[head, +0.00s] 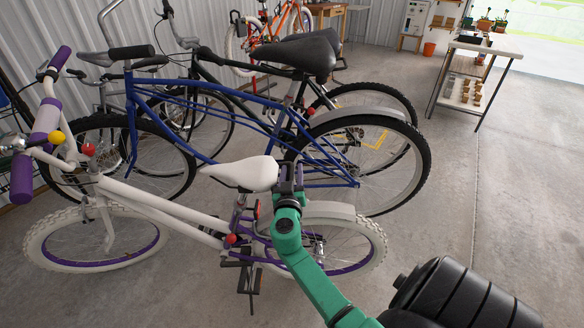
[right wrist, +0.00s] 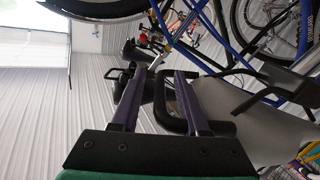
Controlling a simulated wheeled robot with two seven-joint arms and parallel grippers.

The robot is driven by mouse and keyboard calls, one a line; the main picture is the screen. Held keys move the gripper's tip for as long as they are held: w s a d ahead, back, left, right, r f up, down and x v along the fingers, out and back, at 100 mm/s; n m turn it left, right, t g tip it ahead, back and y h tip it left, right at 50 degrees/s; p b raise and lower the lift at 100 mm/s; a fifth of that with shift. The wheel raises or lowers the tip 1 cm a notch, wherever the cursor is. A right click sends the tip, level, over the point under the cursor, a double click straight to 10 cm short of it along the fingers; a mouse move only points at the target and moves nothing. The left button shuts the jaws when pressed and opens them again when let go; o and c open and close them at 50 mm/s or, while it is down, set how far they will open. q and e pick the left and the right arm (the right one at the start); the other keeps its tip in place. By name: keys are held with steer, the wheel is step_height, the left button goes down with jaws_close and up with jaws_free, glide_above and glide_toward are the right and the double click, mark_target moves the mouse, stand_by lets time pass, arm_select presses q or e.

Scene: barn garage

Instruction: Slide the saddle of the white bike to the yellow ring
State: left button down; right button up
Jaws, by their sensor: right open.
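The white bike (head: 155,205) stands in front with purple grips and purple rims. Its white saddle (head: 240,173) sits on the seat post, nose toward the left. My right gripper (head: 289,180) is open at the saddle's rear right end; I cannot tell whether it touches. In the right wrist view the two purple fingers (right wrist: 160,72) are apart, and a pale surface beside them (right wrist: 235,125) looks like the saddle. I cannot make out a yellow ring; the seat post is partly hidden. My left gripper is not in view.
A blue bike (head: 330,165) stands close behind, its black saddle (head: 302,52) above my right gripper. More bikes stand along the corrugated wall. A workbench (head: 490,42) is at the back right. The concrete floor on the right (head: 500,190) is clear.

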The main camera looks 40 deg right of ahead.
steer(key=shift+w+d, duration=0.5)
jaws_close()
stand_by(1.1)
